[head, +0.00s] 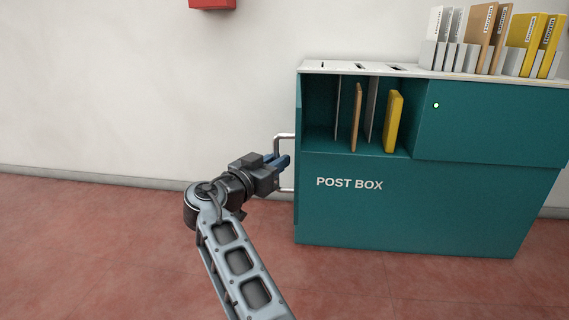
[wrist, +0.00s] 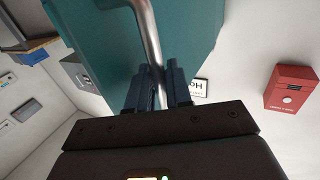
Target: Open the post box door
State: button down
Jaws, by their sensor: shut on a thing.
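The teal post box (head: 350,215) stands against the wall at the right in the head view. A grey metal bar handle (head: 284,137) stands out from its left side. In the wrist view the handle (wrist: 148,32) runs down between the blue fingers, in front of a teal face (wrist: 100,45). My gripper (head: 284,161) is shut on the handle; its fingers also show in the wrist view (wrist: 160,90). The upper left of the box front is open and shows upright envelopes and dividers (head: 372,110). I cannot tell the door's exact angle; its face is mostly hidden from the head camera.
Several parcels and envelopes (head: 490,38) stand on the white top (head: 400,69). A red box (wrist: 291,87) is on the wall. The red floor (head: 100,250) left of the box is clear.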

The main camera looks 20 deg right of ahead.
dwell(0.4)
jog(key=c, duration=1.2)
grip_release()
jog(key=shift+w, duration=0.1)
jog(key=shift+a, duration=0.1)
jog(key=shift+p+v, duration=1.05)
jog(key=shift+v, duration=2.8)
jog(key=shift+f, duration=0.1)
jog(key=shift+f, duration=0.1)
